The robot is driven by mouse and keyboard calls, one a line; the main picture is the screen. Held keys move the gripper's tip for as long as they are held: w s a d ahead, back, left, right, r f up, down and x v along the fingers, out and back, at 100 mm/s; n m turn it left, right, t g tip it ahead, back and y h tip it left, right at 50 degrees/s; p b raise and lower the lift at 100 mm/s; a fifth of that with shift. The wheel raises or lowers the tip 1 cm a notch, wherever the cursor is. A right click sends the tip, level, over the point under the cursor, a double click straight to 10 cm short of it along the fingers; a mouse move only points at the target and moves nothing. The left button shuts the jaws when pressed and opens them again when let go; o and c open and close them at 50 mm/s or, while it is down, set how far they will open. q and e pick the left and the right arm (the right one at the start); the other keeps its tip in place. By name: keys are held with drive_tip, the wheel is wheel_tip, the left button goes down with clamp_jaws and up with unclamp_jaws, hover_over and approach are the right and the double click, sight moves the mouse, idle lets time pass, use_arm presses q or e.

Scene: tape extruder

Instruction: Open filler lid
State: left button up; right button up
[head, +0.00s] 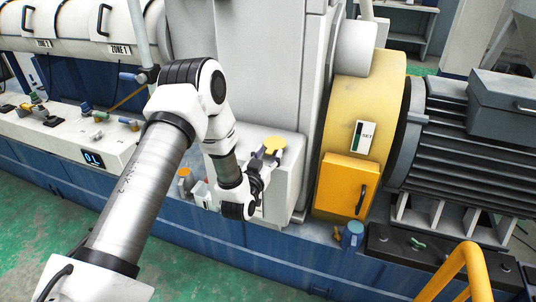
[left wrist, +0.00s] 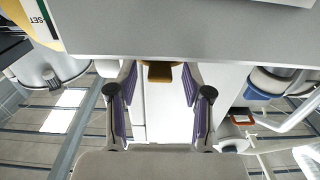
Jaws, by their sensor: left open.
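A round yellow cap (head: 274,143), which looks like the filler lid, sits by the light grey housing in the middle of the head view. In the left wrist view the yellow piece (left wrist: 160,72) shows edge-on, centred past the fingers against a pale surface. My left gripper (head: 267,156) is right beside it, with its purple-padded fingers spread. In the left wrist view the fingers (left wrist: 160,105) stand apart with nothing gripped between them. Whether a fingertip touches the cap cannot be told. My right gripper is in neither view.
A yellow guard with an orange box (head: 346,187) and handle stands right of the housing. A dark finned motor (head: 450,140) is further right. A yellow rail (head: 467,272) rises at the lower right. A control panel with a small display (head: 93,158) lies left. Green floor is open at lower left.

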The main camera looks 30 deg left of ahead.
use_arm(q)
clamp_jaws()
